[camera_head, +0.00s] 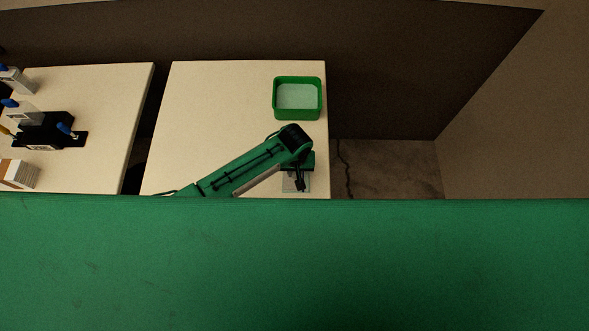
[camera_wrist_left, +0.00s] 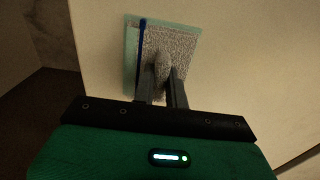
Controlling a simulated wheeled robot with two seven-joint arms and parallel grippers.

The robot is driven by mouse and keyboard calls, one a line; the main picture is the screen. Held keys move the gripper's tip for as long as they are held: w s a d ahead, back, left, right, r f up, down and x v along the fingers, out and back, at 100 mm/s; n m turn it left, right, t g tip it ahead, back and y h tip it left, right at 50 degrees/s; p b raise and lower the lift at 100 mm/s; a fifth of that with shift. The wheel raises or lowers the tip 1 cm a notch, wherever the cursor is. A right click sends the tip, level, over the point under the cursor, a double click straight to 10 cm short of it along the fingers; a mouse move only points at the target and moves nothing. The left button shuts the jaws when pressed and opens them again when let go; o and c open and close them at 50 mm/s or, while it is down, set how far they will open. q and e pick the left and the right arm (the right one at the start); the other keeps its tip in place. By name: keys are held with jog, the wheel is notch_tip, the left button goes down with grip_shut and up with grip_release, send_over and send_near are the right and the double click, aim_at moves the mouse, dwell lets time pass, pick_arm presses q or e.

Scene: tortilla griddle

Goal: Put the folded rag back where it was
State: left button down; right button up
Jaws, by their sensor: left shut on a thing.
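The grey speckled folded rag (camera_wrist_left: 178,44) is at the table's near right part, pinched up in a ridge between the fingers of my left gripper (camera_wrist_left: 163,76). In the left wrist view a pale teal flat piece (camera_wrist_left: 131,52) shows along the rag's left edge, with a dark blue strip (camera_wrist_left: 141,45) between them. I cannot tell whether the rag rests on the table or is just above it. In the head view my left gripper (camera_head: 300,184) points down over the rag, which is mostly hidden there. My right gripper is not in view.
A green bin (camera_head: 297,114) with a pale inside stands at the cream table's (camera_head: 220,105) far right. A second table (camera_head: 105,95) at left holds a black device (camera_head: 45,131), bottles with blue tops and a white stack (camera_head: 20,174). The table's middle is clear.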

pick_arm(q)
jog(key=shift+f, duration=0.15)
jog(key=c, duration=1.4)
grip_release()
jog(key=shift+c, duration=0.2)
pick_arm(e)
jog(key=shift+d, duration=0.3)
